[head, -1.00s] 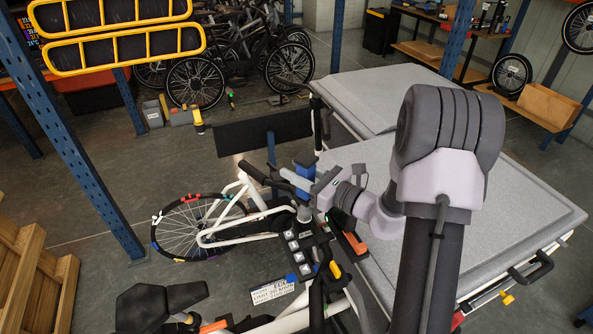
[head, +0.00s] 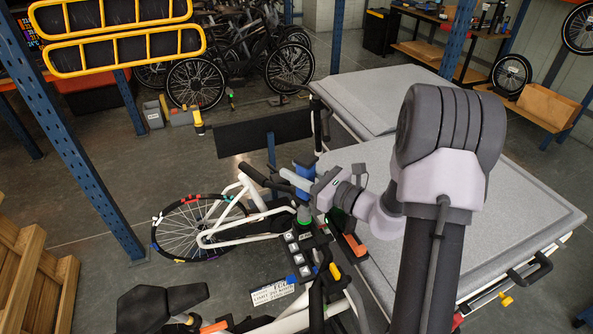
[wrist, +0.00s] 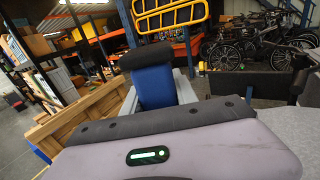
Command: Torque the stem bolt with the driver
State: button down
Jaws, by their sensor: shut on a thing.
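My gripper (head: 298,181) is shut on the driver (head: 304,169), which has a blue body. In the wrist view the driver (wrist: 155,86) stands between the grey fingers, with a black cap on top. In the head view it points down over the handlebar stem area of the white bike (head: 238,236). A green glow (head: 303,213) shows below the gripper, at the driver's lower end. The stem bolt is hidden, so I cannot tell whether the tip is seated in it.
A tray with several square slots (head: 305,249) sits just in front of the stem. A bike saddle (head: 150,307) is at the front left. Grey-topped tables (head: 490,215) stand to the right. A blue rack post (head: 100,170) and wooden crate (head: 30,270) are at the left.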

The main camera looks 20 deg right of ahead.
aim_at(296, 157)
jog(key=shift+r+p, duration=1.3)
jog(key=shift+r, duration=0.85)
